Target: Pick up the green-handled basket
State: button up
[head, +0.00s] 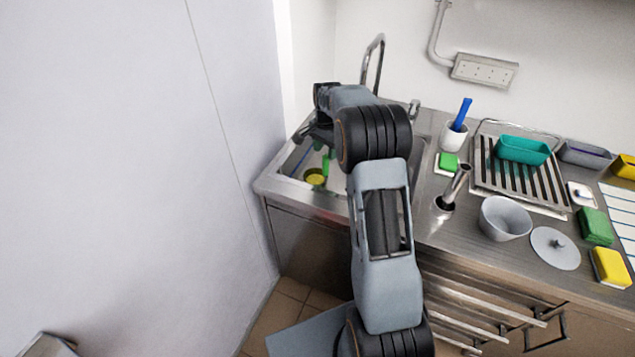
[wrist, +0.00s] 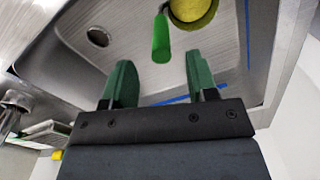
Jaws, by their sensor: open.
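The green-handled basket (head: 315,177) is a small round yellow basket with a green handle. It lies in the sink at the left of the counter in the head view, partly behind my arm. In the wrist view the yellow basket (wrist: 194,10) is at the top, cut off by the frame edge, and its green handle (wrist: 161,38) points toward my gripper. My gripper (wrist: 158,72) is open over the sink, with green fingertips. The handle end lies between the fingertips in the picture, and nothing is held. I cannot tell the height gap.
The sink (wrist: 110,62) has raised walls and a drain hole (wrist: 97,37). A blue strip or rod (wrist: 190,98) lies in it. A tall faucet (head: 375,62) stands behind. A drying rack (head: 480,178), a white bowl (head: 505,218) and sponges (head: 610,267) are on the right.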

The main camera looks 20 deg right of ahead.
aim_at(326, 162)
jog(key=shift+d+f+p, duration=0.1)
jog(key=shift+f+p, duration=0.55)
jog(key=shift+f, duration=2.35)
grip_shut()
jog(key=shift+w, duration=0.1)
